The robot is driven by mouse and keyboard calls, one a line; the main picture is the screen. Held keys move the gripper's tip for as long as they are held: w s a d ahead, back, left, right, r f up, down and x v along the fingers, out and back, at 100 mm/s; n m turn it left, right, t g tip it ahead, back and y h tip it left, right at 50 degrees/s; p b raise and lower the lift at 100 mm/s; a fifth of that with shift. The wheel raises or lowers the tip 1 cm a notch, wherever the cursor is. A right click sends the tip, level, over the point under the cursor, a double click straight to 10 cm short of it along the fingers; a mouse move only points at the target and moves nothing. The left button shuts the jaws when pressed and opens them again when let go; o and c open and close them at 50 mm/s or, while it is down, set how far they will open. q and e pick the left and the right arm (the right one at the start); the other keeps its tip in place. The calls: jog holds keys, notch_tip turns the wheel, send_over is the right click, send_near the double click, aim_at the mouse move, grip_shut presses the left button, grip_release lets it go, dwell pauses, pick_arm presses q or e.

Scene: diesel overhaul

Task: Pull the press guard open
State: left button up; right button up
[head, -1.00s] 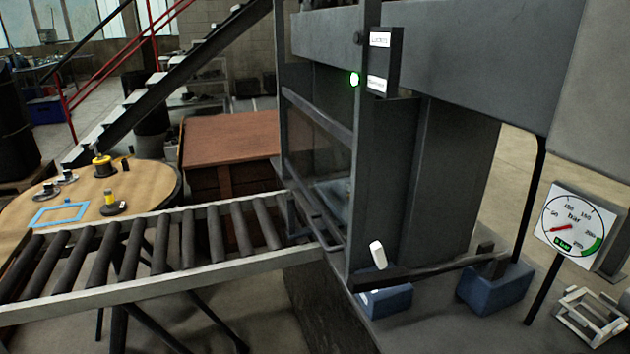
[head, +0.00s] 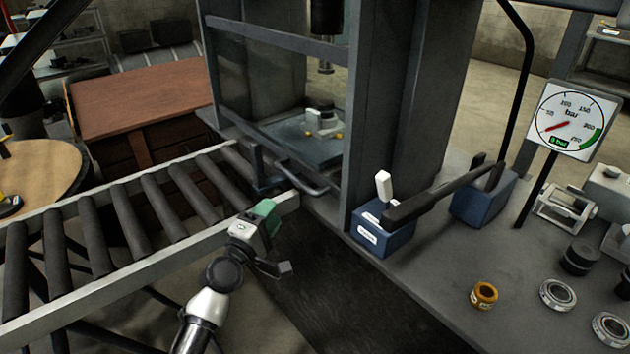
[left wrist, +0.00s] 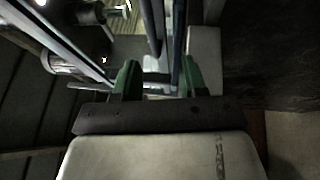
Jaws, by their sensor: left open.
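The press guard (head: 272,39) is a grey barred frame across the front of the press opening. Its dark handle (head: 306,188) sticks out low on the front, just beyond the roller conveyor's end. My left gripper (head: 279,241) is in front of and below the handle, its green-padded jaws apart and empty. In the left wrist view, my open left gripper (left wrist: 159,80) points toward grey bars of the press front. I cannot tell there whether any bar lies between the fingers. My right gripper is not in view.
The roller conveyor (head: 160,205) runs left of my arm. At the right, a blue lever block (head: 383,236) and a long dark lever (head: 440,193) stand on the bench, with a gauge (head: 569,120) and several rings and small parts. The floor below the gripper looks clear.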

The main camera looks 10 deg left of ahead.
aim_at(296, 177)
pick_arm(q)
jog(key=x, duration=0.7)
jog(key=r+x, duration=0.1)
jog(key=x, duration=0.3)
jog(key=shift+d+r+b, duration=0.15)
jog(key=shift+d+b, duration=0.1)
jog(key=shift+b, duration=0.05)
jog(key=shift+s, duration=0.1)
grip_shut()
